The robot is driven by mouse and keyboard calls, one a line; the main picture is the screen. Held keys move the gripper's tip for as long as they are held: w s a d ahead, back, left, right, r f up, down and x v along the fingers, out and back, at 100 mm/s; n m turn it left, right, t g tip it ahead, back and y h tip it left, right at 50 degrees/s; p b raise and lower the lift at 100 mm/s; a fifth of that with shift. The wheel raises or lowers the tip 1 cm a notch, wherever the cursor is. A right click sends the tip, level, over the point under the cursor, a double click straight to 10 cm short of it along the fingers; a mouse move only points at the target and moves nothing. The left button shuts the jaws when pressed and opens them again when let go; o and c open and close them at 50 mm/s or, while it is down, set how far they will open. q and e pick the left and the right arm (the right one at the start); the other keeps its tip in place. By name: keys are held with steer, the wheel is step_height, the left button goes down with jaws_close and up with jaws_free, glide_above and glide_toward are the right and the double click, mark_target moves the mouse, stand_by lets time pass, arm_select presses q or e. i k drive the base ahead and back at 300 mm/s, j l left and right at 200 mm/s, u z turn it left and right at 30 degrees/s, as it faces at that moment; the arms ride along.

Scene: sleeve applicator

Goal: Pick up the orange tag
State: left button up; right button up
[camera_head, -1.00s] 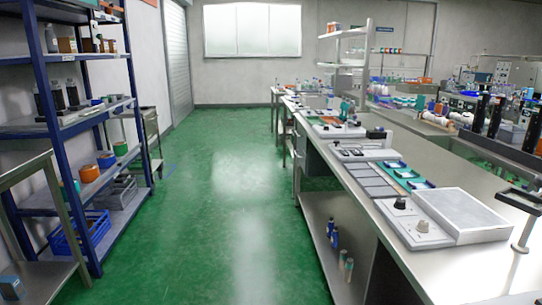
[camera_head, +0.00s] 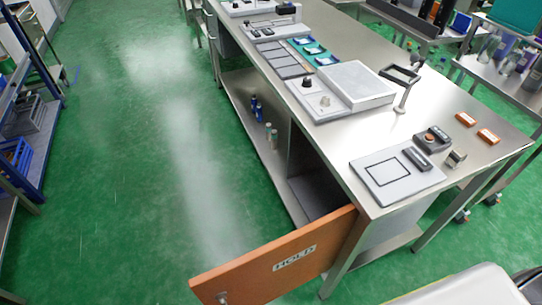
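Two small orange tag-like blocks lie at the right end of the steel bench (camera_head: 445,108). One orange block (camera_head: 466,119) is farther back, and the other orange block (camera_head: 488,136) is nearer the right edge. I cannot tell which of them is the orange tag. They lie apart from each other, flat on the bare bench top. Neither of my grippers is in view.
A grey plate with a black square outline (camera_head: 388,175) lies at the bench's near corner. Left of the tags are a dark device with an orange knob (camera_head: 432,139) and a small metal block (camera_head: 455,158). An orange door marked HOLD (camera_head: 270,262) stands open into the green aisle.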

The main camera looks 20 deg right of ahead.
mark_target(464, 117)
steer(key=k+l+z, duration=0.3)
steer(key=k+z, duration=0.1)
steer(key=z, duration=1.2)
